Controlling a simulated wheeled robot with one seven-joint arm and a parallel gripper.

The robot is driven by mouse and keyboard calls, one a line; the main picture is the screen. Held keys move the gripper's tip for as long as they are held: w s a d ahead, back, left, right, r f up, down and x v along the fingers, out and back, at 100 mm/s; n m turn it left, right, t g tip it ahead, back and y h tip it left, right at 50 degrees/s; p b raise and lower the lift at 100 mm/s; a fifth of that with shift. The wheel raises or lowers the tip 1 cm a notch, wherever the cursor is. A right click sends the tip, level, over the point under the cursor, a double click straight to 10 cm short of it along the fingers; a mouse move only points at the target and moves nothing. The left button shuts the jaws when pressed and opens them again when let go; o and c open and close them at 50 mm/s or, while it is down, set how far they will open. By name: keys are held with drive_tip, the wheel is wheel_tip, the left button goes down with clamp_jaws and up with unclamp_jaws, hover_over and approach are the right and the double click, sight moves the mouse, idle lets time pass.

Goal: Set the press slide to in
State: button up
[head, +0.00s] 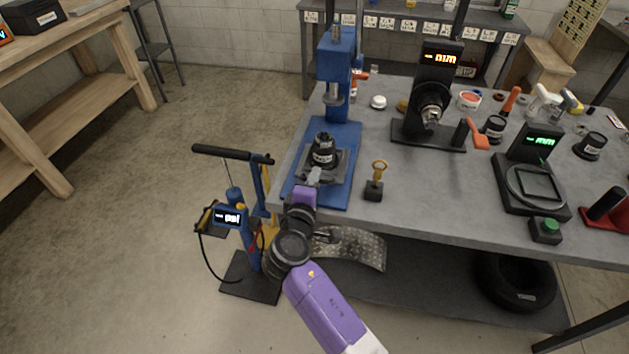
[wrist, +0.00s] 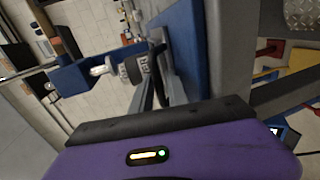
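The blue press (head: 338,65) stands at the left end of the grey workbench. Its ram points down over a grey slide plate (head: 338,163) on the blue base. A black labelled part (head: 322,146) sits on the plate, and it also shows in the wrist view (wrist: 143,68). The plate and part look forward of the ram, towards me. My gripper (head: 314,177) is at the front edge of the slide, very close to it. Whether the fingers touch or hold anything is unclear, as the purple wrist and dark shapes hide the tips.
A small block with a yellow ring handle (head: 377,180) stands just right of the press. A black gauge stand (head: 435,95) is further right. A blue pump (head: 240,215) stands on the floor left of the bench.

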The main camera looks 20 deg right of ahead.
drive_tip(key=v, duration=0.7)
drive_tip(key=shift+s+a+b, duration=0.25)
drive_tip(key=shift+s+b, duration=0.05)
drive_tip(key=shift+s, duration=0.05)
drive_tip(key=shift+r, duration=0.1)
